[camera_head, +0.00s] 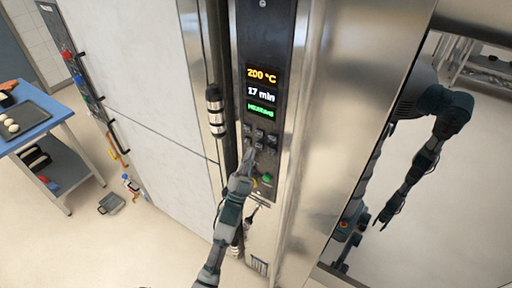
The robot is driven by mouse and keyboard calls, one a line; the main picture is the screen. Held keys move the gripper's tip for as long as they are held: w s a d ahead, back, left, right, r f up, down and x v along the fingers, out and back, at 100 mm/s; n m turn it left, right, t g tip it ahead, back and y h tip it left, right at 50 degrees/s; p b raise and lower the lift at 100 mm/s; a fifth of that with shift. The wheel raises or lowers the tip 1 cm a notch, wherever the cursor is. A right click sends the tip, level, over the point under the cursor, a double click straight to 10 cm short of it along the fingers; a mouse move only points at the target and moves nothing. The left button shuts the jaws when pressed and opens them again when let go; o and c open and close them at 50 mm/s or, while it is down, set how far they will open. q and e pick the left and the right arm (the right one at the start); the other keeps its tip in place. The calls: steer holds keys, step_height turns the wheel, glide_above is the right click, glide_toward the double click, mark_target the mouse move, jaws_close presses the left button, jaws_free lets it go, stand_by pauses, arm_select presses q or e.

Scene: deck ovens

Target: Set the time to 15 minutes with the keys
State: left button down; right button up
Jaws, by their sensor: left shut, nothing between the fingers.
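The dark control panel (284,75) stands upright on the steel oven front. Its display reads "200 °C" in orange, "17 min" (261,94) in white and a green line that looks like "HEATING". Below the display are small grey keys (260,134) in two rows. My left gripper (248,157) is shut and empty, reaching up from below with its tips at the lower row of keys. I cannot tell whether the tips touch a key, and they partly hide that row. My right gripper is not directly in view.
A green button (267,178) sits low on the panel, right of my gripper. A dark vertical handle (215,112) is to the left. Shiny steel at the right seems to mirror my arm.

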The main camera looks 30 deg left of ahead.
arm_select(q)
steer(key=shift+w+d+r+h, duration=0.2)
steer(key=shift+w+d+h, duration=0.15)
steer(key=shift+d, duration=0.3)
arm_select(e)
steer(key=shift+d+f, duration=0.1)
steer(key=shift+d, duration=0.8)
arm_select(q)
steer(key=shift+a, duration=0.25)
arm_select(e)
steer(key=shift+a, duration=0.25)
